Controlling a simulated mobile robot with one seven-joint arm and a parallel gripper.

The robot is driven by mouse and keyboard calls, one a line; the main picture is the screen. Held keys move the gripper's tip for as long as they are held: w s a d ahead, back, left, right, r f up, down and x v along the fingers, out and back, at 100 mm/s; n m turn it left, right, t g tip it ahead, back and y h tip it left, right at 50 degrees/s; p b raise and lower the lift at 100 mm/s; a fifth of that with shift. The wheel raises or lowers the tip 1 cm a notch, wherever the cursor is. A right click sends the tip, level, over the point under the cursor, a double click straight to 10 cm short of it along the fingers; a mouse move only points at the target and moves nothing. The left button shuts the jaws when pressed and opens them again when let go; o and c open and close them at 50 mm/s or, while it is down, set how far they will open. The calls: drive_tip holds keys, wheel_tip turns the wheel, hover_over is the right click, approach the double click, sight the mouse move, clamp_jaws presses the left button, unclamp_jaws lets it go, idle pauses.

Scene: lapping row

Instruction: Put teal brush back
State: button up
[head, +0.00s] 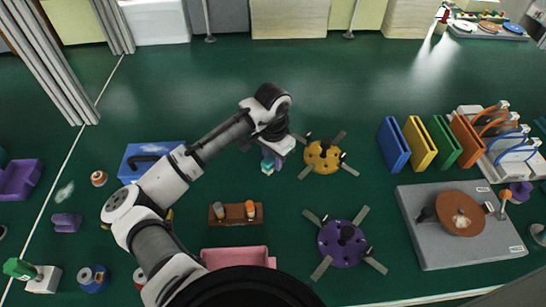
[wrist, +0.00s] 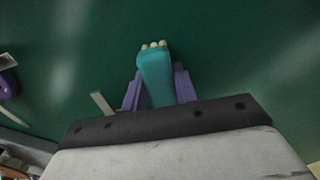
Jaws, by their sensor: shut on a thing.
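My gripper (head: 271,158) is shut on the teal brush (head: 267,168) and holds it over the green surface, left of the yellow disc. In the wrist view the teal brush (wrist: 156,75) sits between the two purple fingers of my gripper (wrist: 158,92), with its pale bristle tips pointing away from the wrist. A small brown rack (head: 236,222) stands below and left of my gripper in the head view. It holds a grey piece and an orange piece, with a bare stretch between them.
A yellow disc (head: 322,156) and a purple disc (head: 338,244), both with radiating arms, lie to the right. A pink tray (head: 237,256) lies below the rack. A blue box (head: 140,160) is at left. Coloured upright panels and a grey lapping plate (head: 440,255) stand at far right.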

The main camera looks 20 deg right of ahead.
sight(273, 157)
drive_tip(key=shift+f, duration=0.2)
drive_tip(key=o, duration=0.9)
drive_tip(key=shift+o, duration=0.2)
drive_tip(key=shift+r, duration=0.1)
wheel_tip(273, 157, up, 12)
drive_tip(key=b, duration=0.1)
drive_tip(key=shift+r, duration=0.15)
